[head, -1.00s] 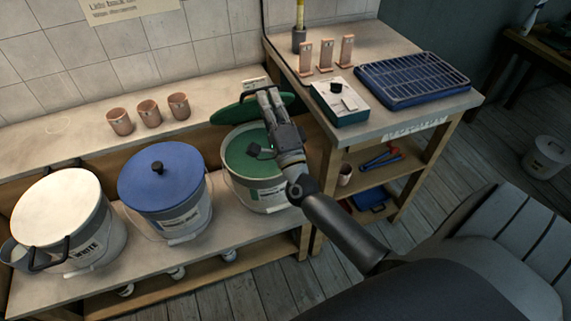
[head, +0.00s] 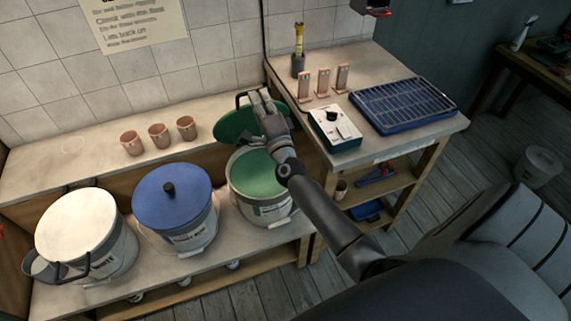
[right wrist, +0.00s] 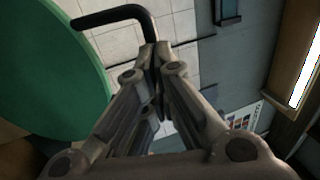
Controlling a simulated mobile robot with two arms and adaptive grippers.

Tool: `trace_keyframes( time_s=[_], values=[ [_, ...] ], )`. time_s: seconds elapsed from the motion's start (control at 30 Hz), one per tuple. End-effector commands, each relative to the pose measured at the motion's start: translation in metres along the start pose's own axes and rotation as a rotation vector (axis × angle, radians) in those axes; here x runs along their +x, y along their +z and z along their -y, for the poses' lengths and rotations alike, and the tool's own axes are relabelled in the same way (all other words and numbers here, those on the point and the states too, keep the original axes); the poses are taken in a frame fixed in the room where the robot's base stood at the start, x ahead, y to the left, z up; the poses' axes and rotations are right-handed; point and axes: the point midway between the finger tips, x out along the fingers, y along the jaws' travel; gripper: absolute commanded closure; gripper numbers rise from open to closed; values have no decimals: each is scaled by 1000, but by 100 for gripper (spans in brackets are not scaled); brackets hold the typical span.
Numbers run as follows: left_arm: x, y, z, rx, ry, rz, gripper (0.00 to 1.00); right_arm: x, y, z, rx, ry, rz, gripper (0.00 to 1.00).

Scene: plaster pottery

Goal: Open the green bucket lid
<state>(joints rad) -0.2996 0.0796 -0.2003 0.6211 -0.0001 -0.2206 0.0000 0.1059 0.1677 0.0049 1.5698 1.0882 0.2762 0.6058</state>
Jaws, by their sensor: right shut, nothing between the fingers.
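The green bucket (head: 272,207) stands at the right end of the low bench, and its green contents (head: 256,172) show through the open mouth. The green lid (head: 236,126) is off the mouth, tilted up at the bucket's back edge. Its dark handle (head: 239,97) sticks up at its far side. My right gripper (head: 259,94) is at the lid's upper right. In the right wrist view its closed fingertips (right wrist: 154,50) are empty, beside the lid (right wrist: 48,66) and close to the handle (right wrist: 118,11). I cannot tell whether they touch. My left gripper is not in view.
A blue-lidded bucket (head: 172,200) and a white-lidded bucket (head: 75,223) stand to the left. Clay cups (head: 159,136) stand on the ledge behind. The right-hand table holds a green-and-white device (head: 334,128), several clay pieces (head: 323,82) and a blue rack tray (head: 402,106).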

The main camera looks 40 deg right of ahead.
Motion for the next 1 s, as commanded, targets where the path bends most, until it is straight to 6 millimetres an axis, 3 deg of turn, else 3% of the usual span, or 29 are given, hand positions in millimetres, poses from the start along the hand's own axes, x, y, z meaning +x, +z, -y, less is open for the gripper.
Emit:
trace_keyframes(
  time_s=[0.5, 1.0],
  values=[
    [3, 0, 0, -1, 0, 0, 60, 51, 0, 7, 0, -1, 0, 100],
    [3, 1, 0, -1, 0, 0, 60, 55, 0, 7, 0, -1, 0, 100]
  ],
)
